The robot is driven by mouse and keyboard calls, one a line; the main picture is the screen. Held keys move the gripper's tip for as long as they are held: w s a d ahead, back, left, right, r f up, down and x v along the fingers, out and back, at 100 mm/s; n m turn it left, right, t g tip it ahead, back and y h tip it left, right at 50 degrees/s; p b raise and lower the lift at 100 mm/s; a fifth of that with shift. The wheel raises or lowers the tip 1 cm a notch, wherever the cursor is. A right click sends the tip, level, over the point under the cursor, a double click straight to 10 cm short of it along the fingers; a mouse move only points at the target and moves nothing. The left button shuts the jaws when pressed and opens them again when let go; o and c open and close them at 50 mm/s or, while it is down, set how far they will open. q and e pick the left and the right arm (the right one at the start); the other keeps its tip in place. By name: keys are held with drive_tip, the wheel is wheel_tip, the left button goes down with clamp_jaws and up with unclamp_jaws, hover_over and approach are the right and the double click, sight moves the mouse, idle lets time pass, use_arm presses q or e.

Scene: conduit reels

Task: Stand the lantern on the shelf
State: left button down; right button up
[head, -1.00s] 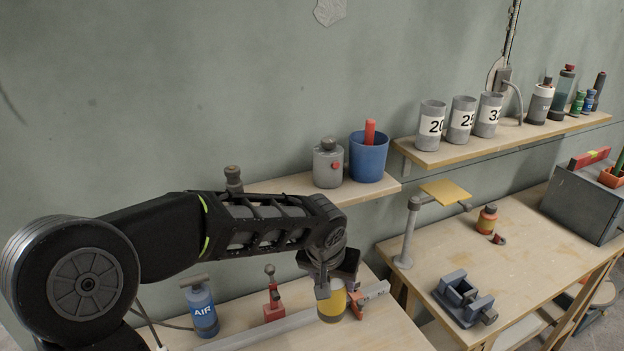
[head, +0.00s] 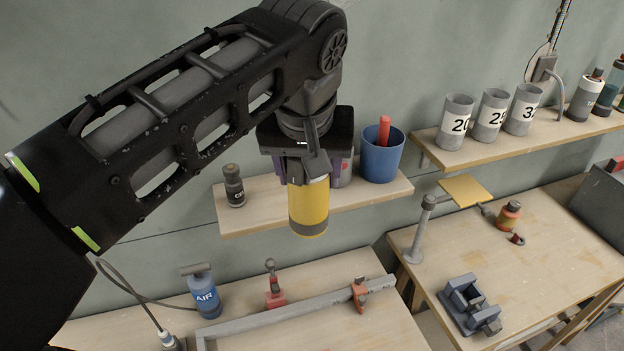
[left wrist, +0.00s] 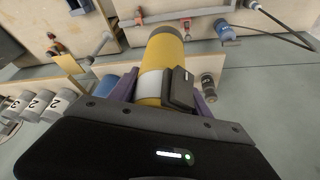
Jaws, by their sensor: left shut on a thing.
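The lantern (head: 309,208) is a yellow cylinder with a grey band at its lower end. My left gripper (head: 308,172) is shut on its upper part and holds it roughly upright in the air, in front of the left wall shelf (head: 262,218) as the head view sees it. The lantern also shows in the left wrist view (left wrist: 165,52), between the purple fingers of the left gripper (left wrist: 160,88). Whether its base is above the shelf board or short of its front edge is hard to tell. My right gripper is not in view.
Bare board shows between bottle and lantern. The right shelf (head: 470,152) holds grey numbered cups. A blue pump (head: 204,293) stands on the bench below.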

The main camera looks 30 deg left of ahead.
use_arm(q)
drive_tip(key=w+a+f, duration=0.1)
drive_tip(key=w+a, duration=0.5)
drive_tip(key=a, duration=0.1)
drive_tip(key=w+a+f, duration=0.2)
drive_tip(key=w+a, duration=0.4)
drive_tip(key=a, duration=0.2)
drive_tip(key=shift+w+a+f+b, duration=0.15)
drive_tip(key=shift+w+f+b, duration=0.1)
drive_tip(key=shift+b, duration=0.1)
wheel_tip(320, 180, down, 4)
drive_tip(key=shift+a+r+p, duration=0.15)
drive_tip(key=shift+r+p, duration=0.1)
drive_tip(key=shift+p, duration=0.3)
drive_tip(key=shift+f, duration=0.1)
